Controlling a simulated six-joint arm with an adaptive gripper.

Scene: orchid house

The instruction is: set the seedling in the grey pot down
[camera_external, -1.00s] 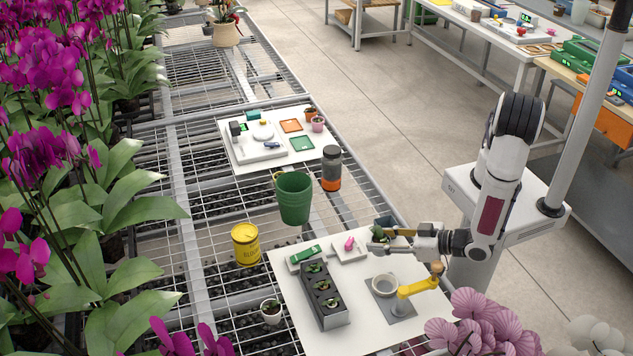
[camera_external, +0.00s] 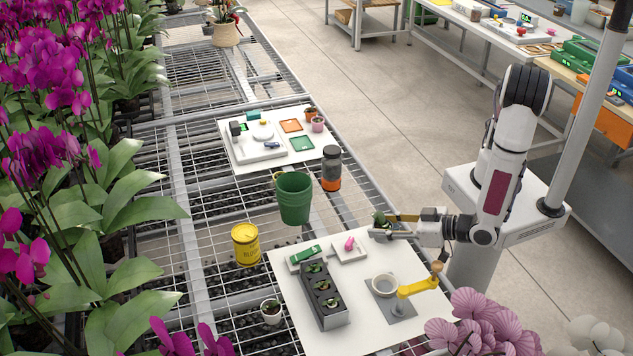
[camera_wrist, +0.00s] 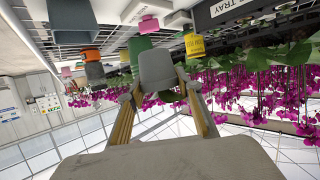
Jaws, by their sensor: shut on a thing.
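My gripper (camera_external: 384,226) is shut on the grey pot (camera_wrist: 158,72), which sits between the two fingers in the wrist view. In the outside view the held pot is small and partly hidden by the fingers, with dark green leaves of the seedling (camera_external: 380,218) showing above it. The held pot is over or just past the far right edge of the white board (camera_external: 360,318). I cannot tell its exact height.
A green bucket (camera_external: 294,199) and dark bottle (camera_external: 331,168) stand beyond.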

